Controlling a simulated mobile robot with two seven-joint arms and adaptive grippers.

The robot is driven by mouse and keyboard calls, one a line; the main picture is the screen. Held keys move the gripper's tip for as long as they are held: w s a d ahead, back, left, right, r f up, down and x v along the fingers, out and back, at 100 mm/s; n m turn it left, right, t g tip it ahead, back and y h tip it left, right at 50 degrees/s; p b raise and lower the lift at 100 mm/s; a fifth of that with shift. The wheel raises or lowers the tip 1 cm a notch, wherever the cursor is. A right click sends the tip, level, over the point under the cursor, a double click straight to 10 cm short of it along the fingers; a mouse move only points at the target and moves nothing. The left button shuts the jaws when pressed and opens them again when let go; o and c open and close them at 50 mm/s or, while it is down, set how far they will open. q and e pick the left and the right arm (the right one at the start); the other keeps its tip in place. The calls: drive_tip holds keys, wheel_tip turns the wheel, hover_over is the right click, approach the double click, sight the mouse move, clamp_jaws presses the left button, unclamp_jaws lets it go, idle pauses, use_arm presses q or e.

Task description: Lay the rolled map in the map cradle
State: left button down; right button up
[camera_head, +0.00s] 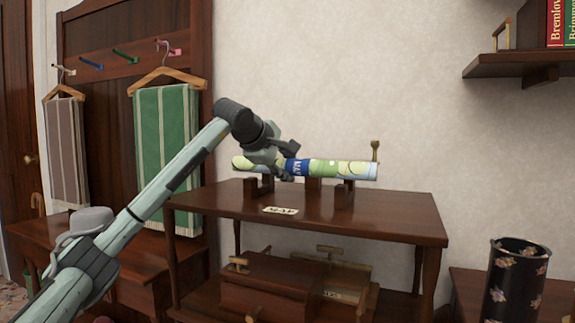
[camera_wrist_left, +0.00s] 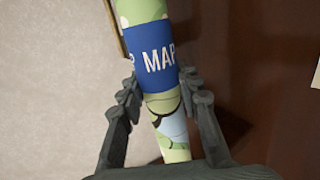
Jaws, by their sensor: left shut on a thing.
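The rolled map (camera_head: 325,168) is a green, yellow and pale blue tube with a blue band marked MAP. It lies level at the dark wooden map cradle (camera_head: 345,194) on the table top, and I cannot tell whether it rests fully on the supports. My left gripper (camera_head: 288,168) is shut on the map near its blue band. In the left wrist view the map (camera_wrist_left: 160,75) runs between the two fingers of the gripper (camera_wrist_left: 165,98). My right gripper is not in view.
A floral cylinder (camera_head: 515,280) stands at right. A wall shelf (camera_head: 525,65) is at upper right. Towels (camera_head: 165,150) hang at left.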

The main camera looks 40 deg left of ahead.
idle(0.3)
use_arm(q)
drive_tip(key=c, duration=1)
unclamp_jaws()
drive_tip(key=v, duration=1.2)
drive_tip(key=shift+s+f, duration=0.1)
drive_tip(key=shift+f, duration=0.1)
